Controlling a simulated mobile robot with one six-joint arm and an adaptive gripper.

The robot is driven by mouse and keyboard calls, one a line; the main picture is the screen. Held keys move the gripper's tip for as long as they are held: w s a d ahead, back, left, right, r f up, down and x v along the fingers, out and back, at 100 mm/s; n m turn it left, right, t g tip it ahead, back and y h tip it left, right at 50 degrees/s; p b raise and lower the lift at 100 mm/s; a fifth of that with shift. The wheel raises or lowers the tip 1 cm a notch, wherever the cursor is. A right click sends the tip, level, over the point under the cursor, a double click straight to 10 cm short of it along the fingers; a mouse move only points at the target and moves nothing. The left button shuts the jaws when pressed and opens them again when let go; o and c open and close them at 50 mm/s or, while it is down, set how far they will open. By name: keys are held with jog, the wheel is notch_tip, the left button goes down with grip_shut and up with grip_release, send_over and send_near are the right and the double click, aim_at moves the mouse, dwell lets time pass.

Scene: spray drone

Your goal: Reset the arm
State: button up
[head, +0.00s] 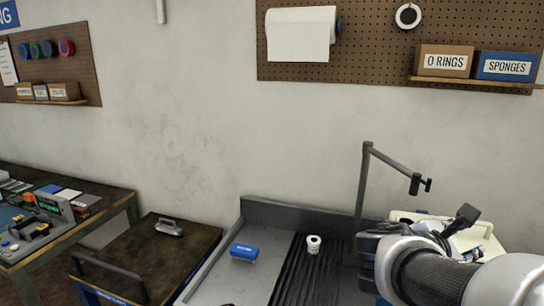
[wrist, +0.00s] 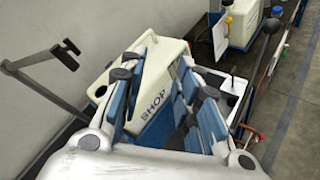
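My gripper (wrist: 166,62) is in the wrist view with its two blue-padded fingers apart. Nothing is held between them. Beyond the fingers is a cream and blue container (wrist: 154,100) marked "SHOP"; the fingers overlap it in the picture, and I cannot tell whether they touch it. In the head view my arm reaches in from the lower right corner, in front of a cream object (head: 472,238). The fingers cannot be made out clearly there.
A dark jointed post (head: 364,190) rises beside my arm. A brown-topped cart (head: 150,252) and a workbench (head: 122,198) stand left. Pegboard shelves hang above.

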jog(key=s+a+f+m+g+y, duration=0.25)
jog(key=s+a+f+m, duration=0.2)
jog(key=s, duration=0.25)
jog(key=s+a+f+m+g+y, duration=0.1)
jog(key=s+a+f+m+y, duration=0.3)
jog(key=s+m, duration=0.2)
jog(key=s+a+f+m+y, duration=0.1)
jog(key=s+a+m+y, duration=0.1)
jog(key=a, duration=0.4)
jog(key=s+a+f+m+t+y, duration=0.1)
jog(key=s+a+f+m+y, duration=0.1)
jog(key=a, duration=0.5)
jog(key=shift+s+m+y, duration=0.7)
jog(key=shift+m+y, duration=0.45)
